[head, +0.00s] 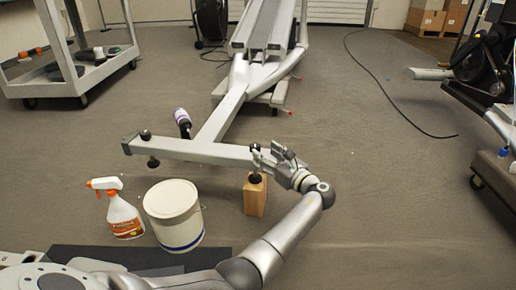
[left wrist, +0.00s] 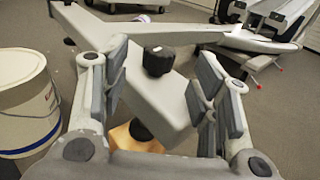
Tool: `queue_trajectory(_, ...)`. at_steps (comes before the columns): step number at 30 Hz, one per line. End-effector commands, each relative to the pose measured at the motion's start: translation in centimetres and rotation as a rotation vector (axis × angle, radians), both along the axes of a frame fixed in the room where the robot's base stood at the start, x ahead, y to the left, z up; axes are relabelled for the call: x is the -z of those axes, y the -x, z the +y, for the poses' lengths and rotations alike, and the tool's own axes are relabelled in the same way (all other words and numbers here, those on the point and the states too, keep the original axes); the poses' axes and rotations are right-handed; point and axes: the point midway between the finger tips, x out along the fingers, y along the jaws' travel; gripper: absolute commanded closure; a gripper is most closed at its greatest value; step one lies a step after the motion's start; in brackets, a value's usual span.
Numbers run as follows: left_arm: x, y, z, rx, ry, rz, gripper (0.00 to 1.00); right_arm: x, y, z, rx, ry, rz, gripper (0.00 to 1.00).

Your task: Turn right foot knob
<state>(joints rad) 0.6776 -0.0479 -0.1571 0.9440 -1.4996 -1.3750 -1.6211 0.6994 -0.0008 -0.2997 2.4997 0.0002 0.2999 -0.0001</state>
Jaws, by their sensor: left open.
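The elliptical's grey crossbar (head: 200,151) lies in the middle of the floor. Its right end rests above a wooden block (head: 255,198), with a black foot (head: 254,178) between them. A black right foot knob (left wrist: 158,60) stands on top of the bar in the left wrist view; in the head view it is largely lost beside my fingers. My left gripper (head: 275,152) is at the bar's right end. In the left wrist view my left gripper (left wrist: 163,95) is open, its fingers apart on either side of the knob and bar end, with gaps to the knob. My right gripper is out of view.
A white bucket (head: 174,220) and a spray bottle (head: 123,214) stand left of the block. Another black knob (head: 145,135) is on the bar's left end. A cart (head: 68,84) stands far left.

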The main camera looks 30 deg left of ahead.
Motion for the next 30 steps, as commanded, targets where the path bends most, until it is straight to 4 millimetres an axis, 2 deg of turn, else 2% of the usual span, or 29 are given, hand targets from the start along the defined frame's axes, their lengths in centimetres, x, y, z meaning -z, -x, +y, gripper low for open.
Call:
queue_trajectory(3, 0.0, 0.8, -2.3, 0.002, 0.002, 0.001, 0.44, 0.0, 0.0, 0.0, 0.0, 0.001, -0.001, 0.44)
queue_trajectory(9, 0.0, 1.6, -4.4, -0.001, 0.001, 0.0, 0.44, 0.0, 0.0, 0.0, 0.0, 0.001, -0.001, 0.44)
queue_trajectory(23, 0.0, 1.7, -4.7, 0.014, 0.015, -0.012, 0.44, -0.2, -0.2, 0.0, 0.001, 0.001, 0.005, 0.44)
queue_trajectory(26, 0.1, 1.1, -4.8, 0.082, 0.08, -0.073, 0.44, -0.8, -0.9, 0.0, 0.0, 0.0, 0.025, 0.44)
queue_trajectory(30, 0.2, -0.2, -6.1, 0.277, 0.301, -0.264, 0.44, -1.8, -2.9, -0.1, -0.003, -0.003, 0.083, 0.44)
